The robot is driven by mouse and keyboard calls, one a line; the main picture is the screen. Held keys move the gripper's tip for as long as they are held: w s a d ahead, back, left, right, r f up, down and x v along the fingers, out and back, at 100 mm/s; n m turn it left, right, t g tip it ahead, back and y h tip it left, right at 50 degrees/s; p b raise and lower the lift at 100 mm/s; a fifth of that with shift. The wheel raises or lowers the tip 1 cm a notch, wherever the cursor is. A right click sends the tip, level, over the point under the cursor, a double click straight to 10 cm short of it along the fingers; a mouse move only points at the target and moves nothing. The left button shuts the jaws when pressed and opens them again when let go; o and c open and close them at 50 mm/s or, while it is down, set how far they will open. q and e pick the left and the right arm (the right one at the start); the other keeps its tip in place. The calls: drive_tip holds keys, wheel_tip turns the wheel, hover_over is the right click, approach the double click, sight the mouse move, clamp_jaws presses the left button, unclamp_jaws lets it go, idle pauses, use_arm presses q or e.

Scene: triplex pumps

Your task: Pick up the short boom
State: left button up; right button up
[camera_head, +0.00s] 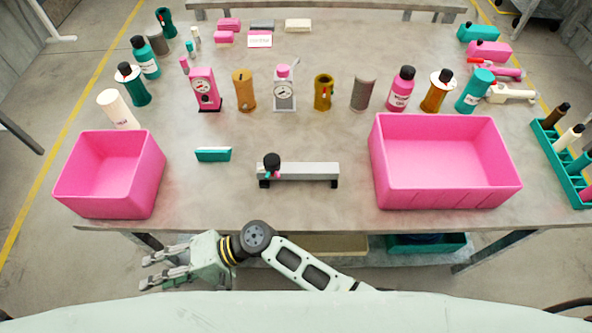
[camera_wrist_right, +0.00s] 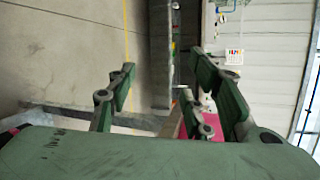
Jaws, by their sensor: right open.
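A grey bar (camera_head: 300,171) on two black feet lies near the front middle of the table. A small dark-capped piece (camera_head: 271,165) with teal and pink parts is at its left end. I cannot tell for sure which thing is the short boom. My right gripper (camera_head: 147,272) is open and empty in front of the table's front edge, fingers pointing left, well away from the bar. Its spread fingers also show in the right wrist view (camera_wrist_right: 165,75), with nothing between them. My left gripper is not in view.
A small pink bin (camera_head: 110,200) stands front left and a larger pink bin (camera_head: 450,197) front right. A teal block (camera_head: 213,155) lies between the small bin and the bar. Bottles, gauges and cylinders stand in a row behind. A teal rack (camera_head: 561,165) is at the right edge.

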wheel_tip(320, 180, up, 6)
drive_tip(key=w+a+n+y, duration=0.1)
drive_tip(key=a, duration=0.1)
drive_tip(key=w+d+r+n, duration=1.4)
drive_tip(key=w+d+r, duration=0.25)
drive_tip(key=d, duration=0.35)
drive_tip(key=n+t+h, duration=0.2)
drive_tip(key=t+h, duration=0.2)
drive_tip(key=h, duration=1.1)
approach(315, 168)
drive_tip(key=shift+a+f, duration=0.2)
drive_tip(key=shift+a, duration=0.1)
drive_tip(key=f, duration=1.1)
drive_tip(key=shift+s+d+f, duration=0.1)
drive_tip(key=shift+d+f, duration=0.1)
drive_tip(key=shift+c, duration=0.4)
